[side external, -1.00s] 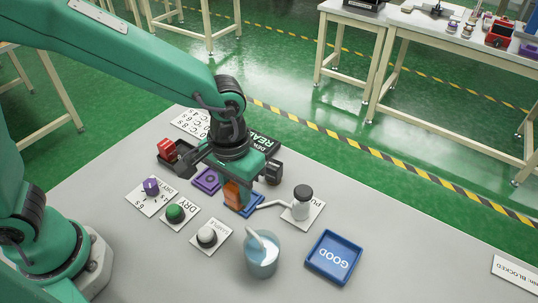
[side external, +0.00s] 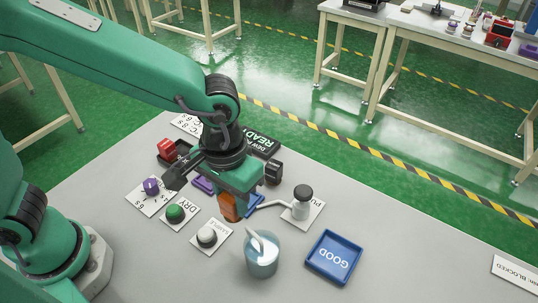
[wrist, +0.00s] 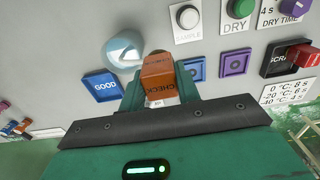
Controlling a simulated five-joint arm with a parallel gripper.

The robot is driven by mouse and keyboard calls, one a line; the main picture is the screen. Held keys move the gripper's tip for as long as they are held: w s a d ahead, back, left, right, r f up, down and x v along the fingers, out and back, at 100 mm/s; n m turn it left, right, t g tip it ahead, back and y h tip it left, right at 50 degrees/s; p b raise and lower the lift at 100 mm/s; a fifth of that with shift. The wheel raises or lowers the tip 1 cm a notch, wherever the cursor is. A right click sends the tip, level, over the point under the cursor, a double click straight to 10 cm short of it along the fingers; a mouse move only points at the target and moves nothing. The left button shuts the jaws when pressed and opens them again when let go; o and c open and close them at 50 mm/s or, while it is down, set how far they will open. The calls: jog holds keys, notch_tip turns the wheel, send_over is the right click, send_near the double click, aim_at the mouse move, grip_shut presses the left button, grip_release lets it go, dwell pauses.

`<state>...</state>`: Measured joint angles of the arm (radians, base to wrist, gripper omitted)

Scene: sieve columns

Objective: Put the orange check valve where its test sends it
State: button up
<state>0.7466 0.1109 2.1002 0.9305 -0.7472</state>
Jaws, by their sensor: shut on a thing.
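The orange check valve (side external: 229,207) is held between the fingers of my gripper (side external: 232,200). My gripper is shut on it, with the valve hanging below the green gripper body. In the wrist view the valve (wrist: 158,72) shows the word CHECK on its face, between the two fingers. A blue pad (side external: 255,203) lies partly hidden behind the gripper. The blue GOOD tray (side external: 345,246) stands to the right and looks empty. A dark tray marked SCR (wrist: 278,63), partly cut off in the wrist view, has a red block by it.
A beaker of bluish liquid with a white stirrer (side external: 262,258) stands in front of the gripper. A pump bottle (side external: 301,206) is to the right. Green DRY (side external: 175,212) and white SAMPLE (side external: 207,234) buttons and a purple knob (side external: 151,186) are left. A dark READY display (side external: 265,143) is behind.

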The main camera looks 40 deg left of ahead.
jog(key=shift+w+a+n, duration=0.5)
jog(key=shift+a+n, duration=0.1)
jog(key=shift+n, duration=0.1)
jog(key=w+a+n, duration=0.3)
jog(key=a+n, duration=0.5)
jog(key=w+a+n, duration=0.3)
jog(key=a+n, duration=0.5)
jog(key=shift+w+f+n, duration=0.15)
jog(key=shift+w+n, duration=0.15)
jog(key=shift+w, duration=0.05)
jog(key=shift+a, duration=0.1)
send_near(180, 156)
jog(key=shift+w+d+f, duration=0.1)
jog(key=shift+w+d, duration=0.3)
jog(key=shift+d, duration=0.2)
jog(key=shift+w+d+f, duration=0.1)
jog(key=shift+w+d, duration=0.3)
jog(key=shift+d, duration=0.2)
jog(key=shift+f, duration=2)
jog(key=shift+f, duration=0.15)
